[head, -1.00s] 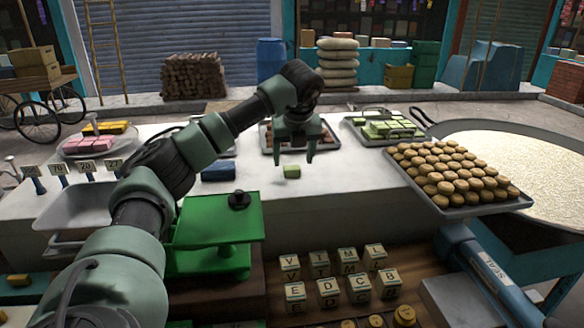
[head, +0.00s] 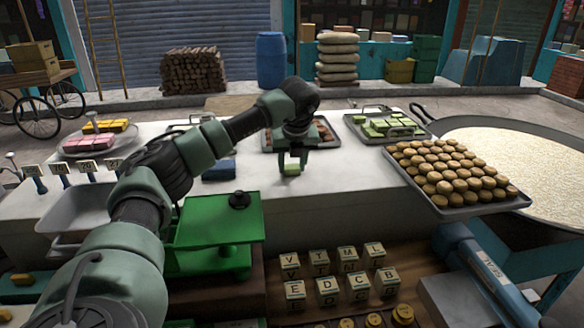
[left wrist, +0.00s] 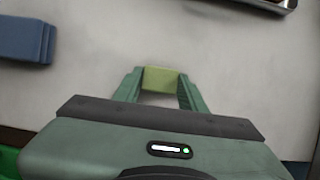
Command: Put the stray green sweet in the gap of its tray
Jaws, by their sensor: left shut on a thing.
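The stray green sweet (head: 291,169) is a small light green block on the white counter near its front edge. My left gripper (head: 291,168) is down around it, shut on its two sides. In the left wrist view the sweet (left wrist: 161,79) sits between the two green fingertips (left wrist: 160,82). I cannot tell whether the sweet still touches the counter. The tray of green sweets (head: 362,138) stands further back on the right; its gap is too small to make out. My right gripper is not in view.
A tray of brown sweets (head: 334,143) is just behind my left gripper. A blue block (head: 218,170) and a green scale (head: 215,220) are to the left. A tray of round biscuits (head: 440,209) and a wide milk pan (head: 530,150) are on the right.

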